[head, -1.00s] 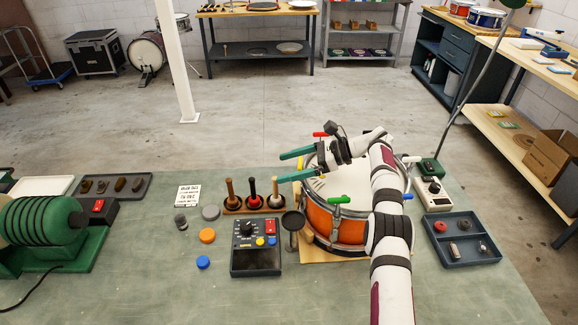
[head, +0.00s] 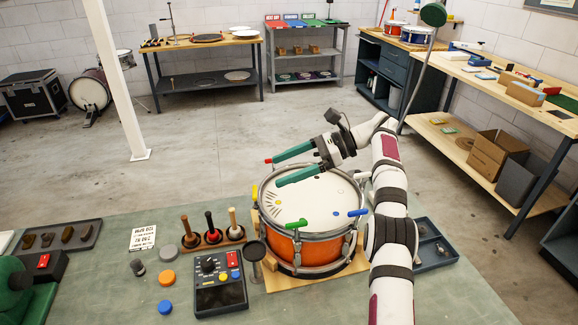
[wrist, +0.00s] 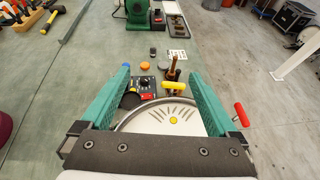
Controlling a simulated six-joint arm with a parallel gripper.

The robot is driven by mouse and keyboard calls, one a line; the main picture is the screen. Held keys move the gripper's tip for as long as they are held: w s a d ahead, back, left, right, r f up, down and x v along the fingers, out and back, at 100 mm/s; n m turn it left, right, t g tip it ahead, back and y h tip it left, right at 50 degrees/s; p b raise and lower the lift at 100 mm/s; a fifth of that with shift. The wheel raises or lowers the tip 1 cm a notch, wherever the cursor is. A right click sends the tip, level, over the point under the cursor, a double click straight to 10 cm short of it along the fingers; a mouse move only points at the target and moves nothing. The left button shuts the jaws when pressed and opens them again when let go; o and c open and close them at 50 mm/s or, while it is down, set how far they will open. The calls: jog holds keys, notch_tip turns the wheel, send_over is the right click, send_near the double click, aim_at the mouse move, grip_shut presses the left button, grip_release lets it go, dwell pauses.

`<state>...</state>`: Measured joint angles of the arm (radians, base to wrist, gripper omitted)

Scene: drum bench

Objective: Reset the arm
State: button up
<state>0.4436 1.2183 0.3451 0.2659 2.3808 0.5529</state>
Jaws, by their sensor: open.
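My gripper (head: 275,167) is open and empty, with two green fingers pointing left in the head view, above the far side of the drum. The orange drum (head: 288,245) has a white head and stands on a wooden board (head: 352,266). Coloured T-handled keys sit around its rim, among them a green one (head: 296,224) and a blue one (head: 357,213). My arm hides part of the drum's right side.
A control box (head: 220,283), a rack with three upright-handled tools (head: 213,236) and loose coloured discs (head: 168,277) lie left of the drum. A dark tray (head: 436,247) is to the right, partly behind my arm. Open floor lies beyond the bench.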

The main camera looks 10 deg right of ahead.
jog(key=shift+s+d+r, duration=0.2)
jog(key=shift+d, duration=0.15)
jog(key=s+a+r+n+g+h, duration=0.1)
jog(key=s+a+r+n+h, duration=0.15)
jog(key=s+a, duration=0.35)
jog(key=s+a+r+n+g+h, duration=0.1)
jog(key=s+a+r+n+h, duration=0.2)
jog(key=s, duration=0.5)
jog(key=s+f+n+h, duration=0.3)
jog(key=s+f, duration=0.3)
jog(key=s, duration=0.7)
jog(key=s+d+f+n+h, duration=0.1)
jog(key=s+f+n+h, duration=0.2)
jog(key=s, duration=1.1)
notch_tip(320, 180, down, 3)
jog(key=shift+f+n, duration=0.15)
jog(key=shift+n, duration=1.1)
